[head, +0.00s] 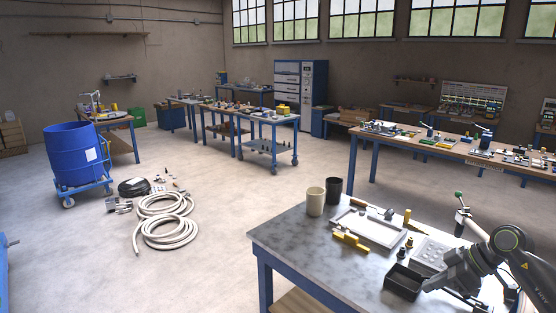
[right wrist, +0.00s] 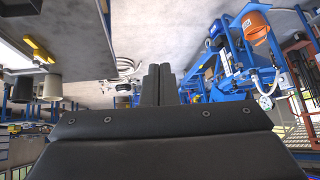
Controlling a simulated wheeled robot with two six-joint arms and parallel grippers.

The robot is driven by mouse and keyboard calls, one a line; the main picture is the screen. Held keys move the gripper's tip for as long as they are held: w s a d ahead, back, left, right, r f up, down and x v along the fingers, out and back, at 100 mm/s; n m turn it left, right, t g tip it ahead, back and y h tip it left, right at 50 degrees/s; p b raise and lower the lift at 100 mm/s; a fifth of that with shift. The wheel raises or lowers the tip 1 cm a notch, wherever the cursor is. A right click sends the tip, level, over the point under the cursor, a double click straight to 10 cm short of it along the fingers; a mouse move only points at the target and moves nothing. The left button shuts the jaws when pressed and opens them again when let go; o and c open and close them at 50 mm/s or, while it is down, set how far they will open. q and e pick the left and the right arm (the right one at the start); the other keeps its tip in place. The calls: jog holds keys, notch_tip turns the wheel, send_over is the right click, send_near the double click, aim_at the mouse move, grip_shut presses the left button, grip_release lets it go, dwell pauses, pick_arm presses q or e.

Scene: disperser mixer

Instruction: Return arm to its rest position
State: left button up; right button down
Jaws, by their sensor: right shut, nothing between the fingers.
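My right arm comes in at the lower right of the head view, over the near right corner of a metal-topped table (head: 300,240). My right gripper (head: 428,285) points left and down beside a black open bin (head: 403,288); I cannot tell whether it touches the bin. In the right wrist view, the two dark fingers of my right gripper (right wrist: 160,84) are closed together with nothing between them. That view is tilted and shows the room nearly upside down. My left arm and left gripper are not in view.
On the table are a cream cup (head: 315,202), a dark cup (head: 334,189), a white tray (head: 350,236) and yellow tools (head: 350,240). Coiled hoses (head: 165,222) and a blue drum (head: 75,155) on a cart stand on the floor. The wrist view shows a blue machine with an orange bucket (right wrist: 256,26).

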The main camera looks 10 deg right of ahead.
jog(key=a+f+m+t+y+b, duration=0.3)
jog(key=f+t, duration=0.4)
jog(key=f, duration=1.1)
jog(key=s+d+f+m+h+b, duration=0.1)
jog(key=s+f+m+h, duration=0.2)
jog(key=f, duration=0.6)
jog(key=s+d+f+m+t+h+b, duration=0.1)
jog(key=s+f+h, duration=0.2)
jog(key=s+f, duration=0.35)
jog(key=s+d+f+m+h+b, duration=0.1)
jog(key=s+f+m+h, duration=0.15)
jog(key=f, duration=0.75)
jog(key=s+a+f+g+h, duration=0.3)
jog(key=s+f+g, duration=0.1)
jog(key=s+f, duration=0.95)
jog(key=s+a+f+g, duration=0.2)
jog(key=s+a, duration=0.1)
jog(key=s, duration=0.4)
jog(key=s+a+f+g+b, duration=0.1)
jog(key=s+a+f+g, duration=0.1)
jog(key=s, duration=0.6)
jog(key=s+a+f+g+b, duration=0.1)
jog(key=s+a+f+g, duration=0.2)
jog(key=s, duration=0.4)
jog(key=shift+s+a+f+m+y, duration=0.35)
jog(key=shift+a+f+m+y, duration=0.1)
jog(key=shift+a+f, duration=0.15)
jog(key=shift+d, duration=0.1)
